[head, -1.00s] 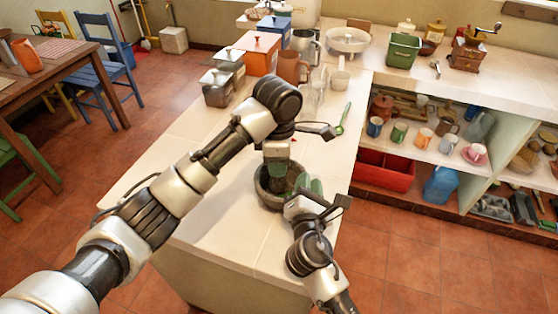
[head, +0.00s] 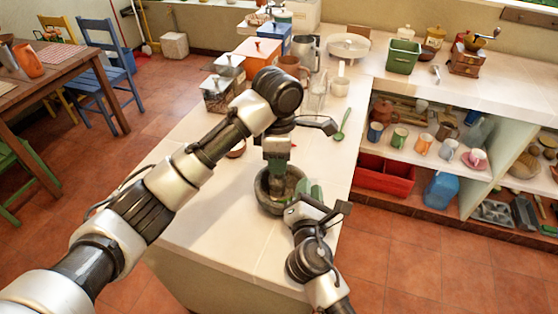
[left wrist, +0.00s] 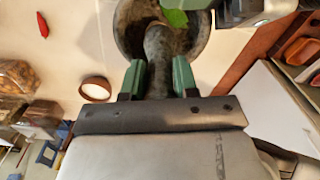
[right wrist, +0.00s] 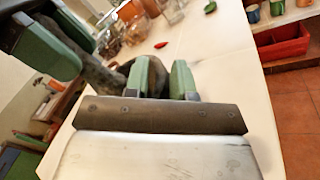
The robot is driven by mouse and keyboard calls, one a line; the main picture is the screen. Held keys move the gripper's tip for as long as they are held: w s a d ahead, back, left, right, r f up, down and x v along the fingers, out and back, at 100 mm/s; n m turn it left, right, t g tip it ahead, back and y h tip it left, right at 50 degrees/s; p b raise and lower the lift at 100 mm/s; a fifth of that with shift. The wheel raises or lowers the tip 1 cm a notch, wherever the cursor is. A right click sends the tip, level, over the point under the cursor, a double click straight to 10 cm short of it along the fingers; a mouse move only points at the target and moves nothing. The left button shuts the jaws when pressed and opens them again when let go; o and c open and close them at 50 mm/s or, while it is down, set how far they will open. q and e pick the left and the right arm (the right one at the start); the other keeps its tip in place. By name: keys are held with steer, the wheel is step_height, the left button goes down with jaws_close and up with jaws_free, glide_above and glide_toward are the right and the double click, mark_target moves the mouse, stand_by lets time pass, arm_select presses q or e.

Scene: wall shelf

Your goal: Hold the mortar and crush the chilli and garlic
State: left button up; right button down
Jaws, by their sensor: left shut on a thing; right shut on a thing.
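The grey stone mortar (head: 264,196) stands upright on the white counter. My left gripper (head: 277,168) is above it, shut on the grey pestle; in the left wrist view the pestle (left wrist: 158,48) reaches down into the mortar. My right gripper (head: 310,194) is shut on the mortar's right rim; the right wrist view shows the mortar wall (right wrist: 154,78) between its green fingers. A red chilli (right wrist: 160,45) lies on the counter outside the mortar.
A small brown bowl (left wrist: 95,88) lies on the counter beside my left arm. A green spoon (head: 343,123), glass jars and canisters (head: 222,92) stand or lie farther back. The counter (head: 215,225) is clear in front and left of the mortar.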

steer(key=shift+s+a+f, duration=0.15)
steer(key=shift+f, duration=0.6)
arm_select(q)
steer(key=shift+r, duration=2.9)
arm_select(e)
steer(key=c, duration=1.2)
jaws_free()
arm_select(q)
steer(key=shift+w, duration=0.15)
arm_select(e)
steer(key=o, duration=0.3)
steer(key=shift+o, duration=0.2)
